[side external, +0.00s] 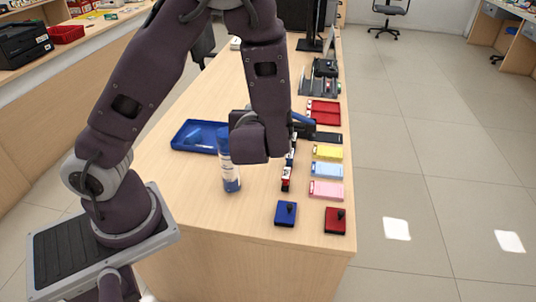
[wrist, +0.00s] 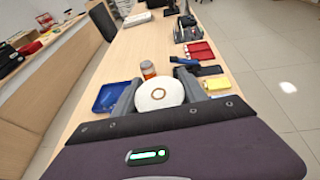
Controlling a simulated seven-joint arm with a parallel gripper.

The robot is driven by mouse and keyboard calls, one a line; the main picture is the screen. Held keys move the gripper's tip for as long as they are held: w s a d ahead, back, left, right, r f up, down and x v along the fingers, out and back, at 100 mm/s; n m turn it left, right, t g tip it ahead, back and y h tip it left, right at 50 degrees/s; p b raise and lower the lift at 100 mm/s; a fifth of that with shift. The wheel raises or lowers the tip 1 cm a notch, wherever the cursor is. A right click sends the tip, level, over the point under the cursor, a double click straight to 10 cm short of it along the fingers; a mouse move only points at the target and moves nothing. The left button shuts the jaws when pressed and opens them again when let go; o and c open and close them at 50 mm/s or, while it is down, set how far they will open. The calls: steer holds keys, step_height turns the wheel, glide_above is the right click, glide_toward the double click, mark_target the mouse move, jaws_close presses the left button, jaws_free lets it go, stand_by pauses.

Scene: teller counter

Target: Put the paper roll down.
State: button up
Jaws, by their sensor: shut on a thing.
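The paper roll (wrist: 145,101) is white with a brown-ringed core. In the wrist view it sits between the two grey fingers of my gripper (wrist: 159,90), which is shut on it. In the side view, the dark wrist end of my arm is over the middle of the counter (side external: 205,215). It hides the fingers and the roll there, so I cannot tell how high the roll is or whether it touches the counter.
To the right lie yellow (side external: 328,152), light blue (side external: 327,170) and pink (side external: 326,190) pads. Blue (side external: 286,213) and red (side external: 335,220) blocks are near the front edge.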

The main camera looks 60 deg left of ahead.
steer(key=s+a+f+n+g+y, duration=0.1)
steer(key=s+a+f+n+g, duration=0.2)
steer(key=s+n+g, duration=0.45)
steer(key=s+a+f+n+g, duration=0.2)
steer(key=s+a+n+g, duration=0.1)
steer(key=s+n+g, duration=0.4)
steer(key=s+d+f+n+g+h, duration=0.3)
steer(key=s+d+n+g+h, duration=0.1)
steer(key=d+n+g+h, duration=0.3)
steer(key=w+d+f+n+t+h, duration=0.1)
steer(key=w+d+n+t+h, duration=0.1)
steer(key=w+d+n+h, duration=0.4)
steer(key=w+d+n+t+h, duration=0.1)
steer(key=w+d+n+h, duration=0.15)
steer(key=n+h, duration=0.6)
steer(key=w+a+r+n+t+h, duration=0.2)
steer(key=w+a+n+t+h, duration=0.15)
steer(key=w+n+t, duration=0.6)
steer(key=w+a+r+n+t+y, duration=0.35)
steer(key=w+a+n+t, duration=0.2)
steer(key=w+a, duration=0.4)
steer(key=w+a+r+n+t+y, duration=0.2)
steer(key=w+a+r+n+t, duration=0.3)
steer(key=a, duration=0.7)
steer(key=shift+m+t, duration=0.4)
steer(key=shift+t, duration=0.15)
steer(key=f, duration=2.7)
steer(key=shift+w+d+f, duration=0.15)
steer(key=shift+w+f, duration=0.05)
steer(key=shift+w, duration=0.2)
